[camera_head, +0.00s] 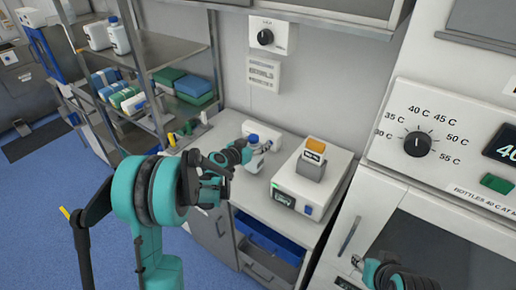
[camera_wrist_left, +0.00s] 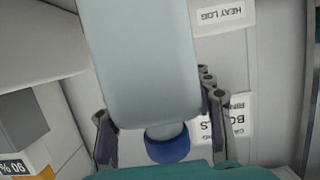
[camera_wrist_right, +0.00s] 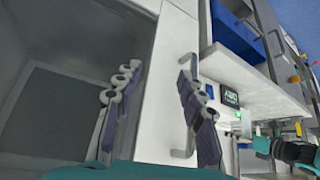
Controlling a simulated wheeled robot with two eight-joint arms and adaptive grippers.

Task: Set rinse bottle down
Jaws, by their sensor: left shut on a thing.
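The rinse bottle, white with a blue cap (camera_head: 253,138), is at the back of the counter by the wall. In the left wrist view its pale body (camera_wrist_left: 140,60) fills the upper middle, with the blue cap below. My left gripper (camera_head: 245,149) is shut on the bottle, its fingers on either side near the neck. Whether the bottle's base touches the counter is hidden. My right gripper (camera_wrist_right: 150,105) is open and empty, low in front of the cabinet with the dial; it shows at the bottom of the head view (camera_head: 372,268).
A white heater box (camera_head: 298,186) with a display and an orange-topped grey block (camera_head: 312,160) stands right of the bottle. Blue bins (camera_head: 268,238) sit under the counter (camera_head: 250,195). A shelf rack (camera_head: 150,55) stands left. Labels (camera_wrist_left: 222,15) lie by the bottle.

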